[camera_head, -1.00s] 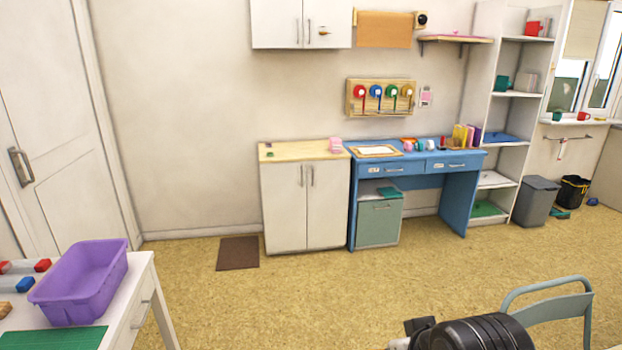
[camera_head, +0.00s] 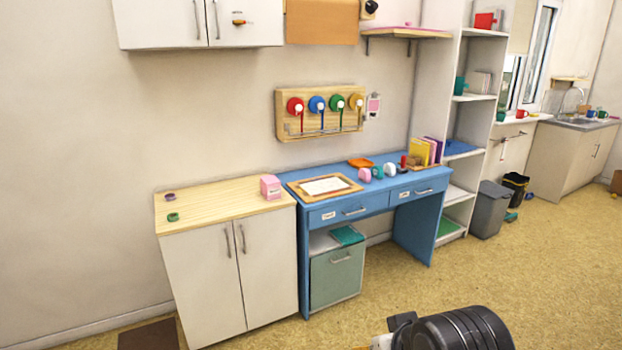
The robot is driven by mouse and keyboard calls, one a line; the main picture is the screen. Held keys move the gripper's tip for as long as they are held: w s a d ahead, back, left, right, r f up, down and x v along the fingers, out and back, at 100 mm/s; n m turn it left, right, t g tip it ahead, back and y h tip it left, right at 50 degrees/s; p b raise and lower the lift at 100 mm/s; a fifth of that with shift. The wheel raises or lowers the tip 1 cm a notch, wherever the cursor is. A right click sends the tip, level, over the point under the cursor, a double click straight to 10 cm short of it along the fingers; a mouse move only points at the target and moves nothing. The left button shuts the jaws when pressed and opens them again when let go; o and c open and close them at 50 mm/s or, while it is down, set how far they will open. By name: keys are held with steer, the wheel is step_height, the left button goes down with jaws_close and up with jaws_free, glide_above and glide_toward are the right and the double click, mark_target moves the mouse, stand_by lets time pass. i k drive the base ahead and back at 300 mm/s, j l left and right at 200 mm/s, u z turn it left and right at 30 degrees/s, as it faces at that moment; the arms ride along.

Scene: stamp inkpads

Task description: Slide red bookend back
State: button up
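A small upright red piece (camera_head: 403,161), which may be the red bookend, stands on the blue desk (camera_head: 376,172) towards its back right. It is just left of a row of yellow, pink and purple books (camera_head: 427,151). It is too small here to tell its exact shape or whether it touches the books. A black, ribbed part of my own arm shows at the bottom edge, well short of the desk. My gripper's fingers are not in view.
Tape rolls (camera_head: 365,174), an orange dish (camera_head: 361,162) and a framed sheet (camera_head: 325,187) lie on the desk. A cabinet (camera_head: 228,260) stands at its left, a tall shelf (camera_head: 480,120) at its right. The floor (camera_head: 540,270) in front is open.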

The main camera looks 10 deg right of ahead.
mark_target(483, 21)
steer(key=i+l+z, duration=0.4)
steer(key=i, duration=0.2)
steer(key=i+l+z, duration=0.1)
steer(key=i+z, duration=0.3)
steer(key=i, duration=0.2)
steer(key=i+z, duration=0.4)
steer(key=i, duration=0.2)
steer(key=i+j+z, duration=0.4)
steer(key=i, duration=0.2)
steer(key=i+l, duration=0.05)
steer(key=l, duration=0.05)
